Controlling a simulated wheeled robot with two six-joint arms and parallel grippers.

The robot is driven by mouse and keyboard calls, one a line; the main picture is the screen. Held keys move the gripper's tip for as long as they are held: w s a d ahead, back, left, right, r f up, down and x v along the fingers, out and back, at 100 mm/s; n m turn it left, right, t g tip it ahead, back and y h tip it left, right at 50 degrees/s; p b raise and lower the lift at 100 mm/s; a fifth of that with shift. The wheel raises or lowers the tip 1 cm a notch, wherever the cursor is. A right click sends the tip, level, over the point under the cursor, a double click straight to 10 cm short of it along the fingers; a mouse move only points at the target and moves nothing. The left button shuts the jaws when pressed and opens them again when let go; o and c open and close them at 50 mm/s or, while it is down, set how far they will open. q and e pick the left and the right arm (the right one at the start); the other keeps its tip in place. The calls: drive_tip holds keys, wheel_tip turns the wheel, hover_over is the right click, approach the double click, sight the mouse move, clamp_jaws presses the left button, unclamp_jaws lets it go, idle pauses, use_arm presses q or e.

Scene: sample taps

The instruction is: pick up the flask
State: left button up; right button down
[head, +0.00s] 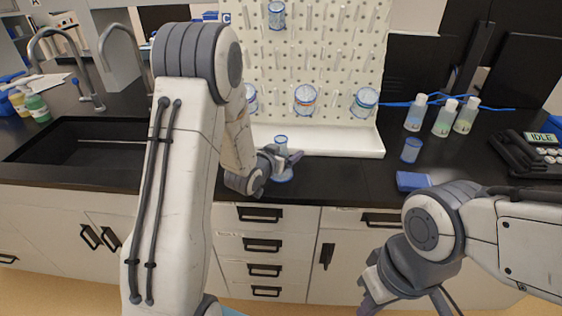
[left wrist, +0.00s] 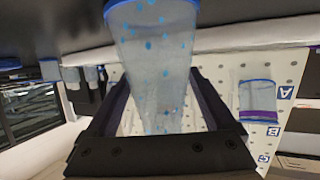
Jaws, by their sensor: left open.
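The flask (head: 282,176) is clear with a blue rim and stands on the black counter in front of the white pegboard. My left gripper (head: 289,161) is at the flask, partly hiding it. In the left wrist view the flask (left wrist: 158,60), dotted with blue marks, lies between the two fingers of the open left gripper (left wrist: 158,105). Whether a finger touches it I cannot tell. My right gripper (head: 372,296) hangs low in front of the cabinets, away from the flask, and its fingers are only partly clear.
A sink (head: 75,145) is at left.

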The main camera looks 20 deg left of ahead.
sight(286, 140)
use_arm(q)
clamp_jaws()
drive_tip(key=shift+r, duration=0.1)
drive_tip(key=shift+r, duration=0.55)
wheel_tip(286, 140, up, 3)
drive_tip(key=shift+f, duration=0.1)
drive_tip(key=s+d+r+b, duration=0.1)
drive_tip(key=s+d+r, duration=0.1)
drive_tip(key=d+r, duration=0.5)
drive_tip(key=d, duration=0.4)
drive_tip(key=shift+s+d+b, duration=0.2)
drive_tip(key=shift+s+b, duration=0.1)
drive_tip(key=shift+s, duration=0.1)
